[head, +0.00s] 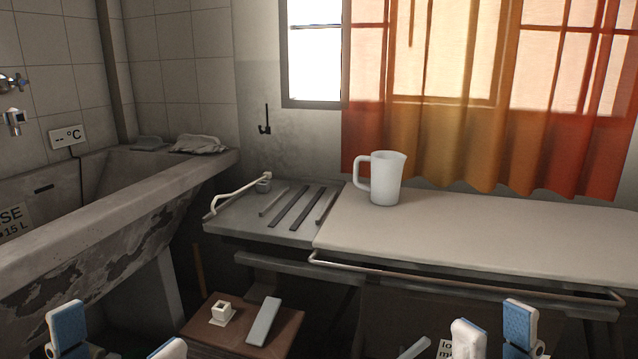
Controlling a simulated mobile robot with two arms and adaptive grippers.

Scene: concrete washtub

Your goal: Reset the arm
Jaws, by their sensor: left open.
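My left gripper (118,334) is at the bottom left edge of the head view. Its two blue-and-white fingers stand well apart, with nothing seen between them. My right gripper (494,333) is at the bottom right. Its fingers are also apart, with a narrower gap and nothing clear between them. Both are in front of the furniture, and the arms behind the fingers are mostly cut off by the bottom edge.
A concrete washtub (110,213) fills the left. A white jug (386,178) stands upright on the pale worktop (480,232). A low brown stool (284,327) holds a small square piece (222,313) and a grey block (264,321).

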